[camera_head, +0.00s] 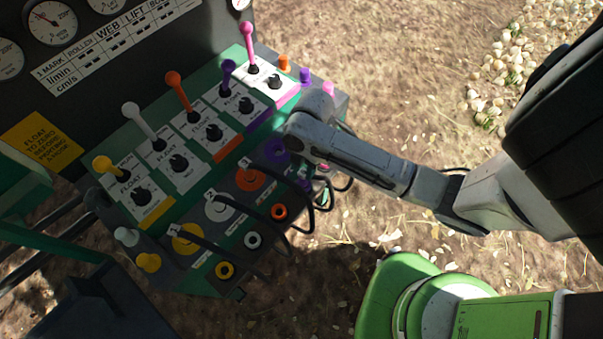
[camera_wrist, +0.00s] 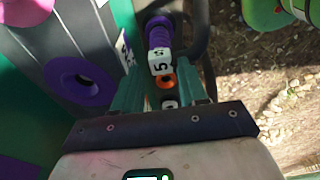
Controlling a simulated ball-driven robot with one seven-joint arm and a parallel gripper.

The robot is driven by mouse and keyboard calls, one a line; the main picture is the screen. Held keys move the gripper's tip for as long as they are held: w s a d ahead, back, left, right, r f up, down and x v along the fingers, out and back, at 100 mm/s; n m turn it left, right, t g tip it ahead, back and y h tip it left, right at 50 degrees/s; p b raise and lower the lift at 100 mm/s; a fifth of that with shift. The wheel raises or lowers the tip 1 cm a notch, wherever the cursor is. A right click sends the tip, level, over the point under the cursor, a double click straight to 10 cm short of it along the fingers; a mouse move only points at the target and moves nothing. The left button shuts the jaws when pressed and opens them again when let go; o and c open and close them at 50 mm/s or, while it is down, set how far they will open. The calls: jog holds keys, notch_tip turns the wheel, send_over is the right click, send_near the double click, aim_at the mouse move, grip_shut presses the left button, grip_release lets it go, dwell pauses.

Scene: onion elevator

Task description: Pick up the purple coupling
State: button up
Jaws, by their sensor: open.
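The purple coupling (camera_wrist: 158,32) shows in the wrist view at the top, ribbed, with a white collar marked "5" (camera_wrist: 160,62) at its near end. My gripper (camera_wrist: 163,76) is open, its two green fingers pointing toward the coupling. The white collar shows between and just beyond the fingertips; I cannot tell whether they touch it. An orange ring (camera_wrist: 167,82) also shows in the gap between the fingers. In the head view my arm's wrist covers the gripper and most of the coupling's area. A purple ring socket (camera_wrist: 82,82) lies left of the fingers.
The green panel carries coloured levers, such as the orange lever (camera_head: 175,85), and dial knobs. Black hoses (camera_head: 265,207) loop from its lower face beside my gripper. Pale onions (camera_head: 510,50) lie on the ground at the upper right. Open ground lies right of the panel.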

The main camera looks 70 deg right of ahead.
aim_at(303, 180)
jog(key=shift+s+a+f+p, duration=0.1)
jog(key=shift+f+p, duration=0.4)
jog(key=shift+f, duration=2.3)
grip_shut()
